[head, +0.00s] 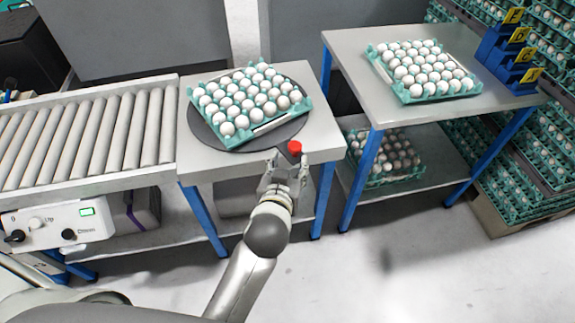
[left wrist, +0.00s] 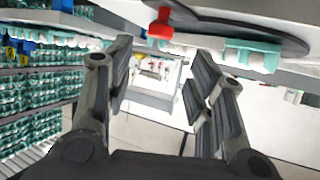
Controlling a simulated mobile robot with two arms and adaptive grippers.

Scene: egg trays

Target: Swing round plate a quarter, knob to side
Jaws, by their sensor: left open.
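The dark round plate (head: 218,132) lies on the small table (head: 318,130) and carries a teal egg tray (head: 268,128) full of white eggs. Its red knob (head: 295,147) sits at the plate's near right edge in the head view. My left gripper (head: 289,164) is just in front of the knob, at the table's near edge. In the left wrist view the gripper (left wrist: 155,85) is open with nothing between its fingers. The red knob (left wrist: 160,24) shows there beyond the fingertips, near the top, under the plate's dark rim (left wrist: 240,27). My right gripper is not in view.
A roller conveyor (head: 85,128) adjoins the small table on the left. To the right stands a blue-legged table (head: 355,87) with another egg tray (head: 400,88) and a blue rack (head: 508,62). Stacked egg trays (head: 545,135) fill the far right. The floor in front is clear.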

